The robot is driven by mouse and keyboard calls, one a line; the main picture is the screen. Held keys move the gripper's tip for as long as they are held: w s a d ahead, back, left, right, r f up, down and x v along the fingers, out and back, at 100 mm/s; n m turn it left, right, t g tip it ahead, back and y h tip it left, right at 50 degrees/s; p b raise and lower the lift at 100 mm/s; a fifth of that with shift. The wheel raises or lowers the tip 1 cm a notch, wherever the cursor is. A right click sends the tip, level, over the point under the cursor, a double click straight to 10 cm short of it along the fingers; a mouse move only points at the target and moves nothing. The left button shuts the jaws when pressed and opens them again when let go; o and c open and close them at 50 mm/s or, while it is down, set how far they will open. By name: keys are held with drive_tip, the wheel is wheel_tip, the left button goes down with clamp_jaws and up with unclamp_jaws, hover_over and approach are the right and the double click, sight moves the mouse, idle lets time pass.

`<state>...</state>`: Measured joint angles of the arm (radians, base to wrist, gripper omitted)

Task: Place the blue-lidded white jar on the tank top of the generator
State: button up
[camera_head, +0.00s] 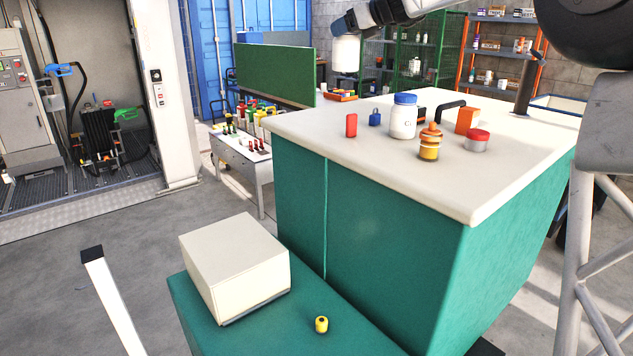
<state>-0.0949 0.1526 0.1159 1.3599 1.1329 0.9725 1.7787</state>
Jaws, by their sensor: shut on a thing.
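A white jar with a blue lid (403,122) stands upright on the cream top (440,190) of a large teal-sided block. This block may be the generator, but I cannot tell for sure. My gripper (345,32) is at the top centre, pointing down, above and beyond the far left edge of the cream top in the picture. It is shut on a white cylindrical container (345,55), held upright and clear of the top. The upper end of this container is hidden by the gripper, so its lid does not show. The standing jar is apart from my gripper.
Near the standing jar are a red block (351,125), a small blue item (375,118), an orange-and-yellow bottle (430,143), a red-lidded tin (477,140) and an orange box (467,120). A dark upright pipe (524,95) rises behind. The front of the cream top is clear.

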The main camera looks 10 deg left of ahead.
drive_tip(key=s+d+r, duration=0.2)
drive_tip(key=s, duration=0.8)
drive_tip(key=s+d+r, duration=0.1)
drive_tip(key=s+d, duration=0.2)
drive_tip(key=s, duration=0.7)
drive_tip(key=s+d+r, duration=0.2)
drive_tip(key=s, duration=0.7)
drive_tip(key=s+d+f, duration=0.1)
drive_tip(key=s+f, duration=0.2)
drive_tip(key=s, duration=1)
drive_tip(key=s+d+f, duration=0.2)
drive_tip(key=s+f, duration=0.2)
drive_tip(key=s, duration=0.9)
wheel_tip(320, 180, down, 55)
drive_tip(key=shift+a+f, duration=0.15)
drive_tip(key=shift+a, duration=0.05)
drive_tip(key=shift+s, duration=0.1)
drive_tip(key=w+a, duration=0.2)
drive_tip(key=w, duration=0.5)
drive_tip(key=w+a+f, duration=0.1)
drive_tip(key=w+a, duration=0.2)
drive_tip(key=w, duration=0.5)
drive_tip(key=shift+f, duration=0.25)
drive_tip(key=shift+w, duration=0.1)
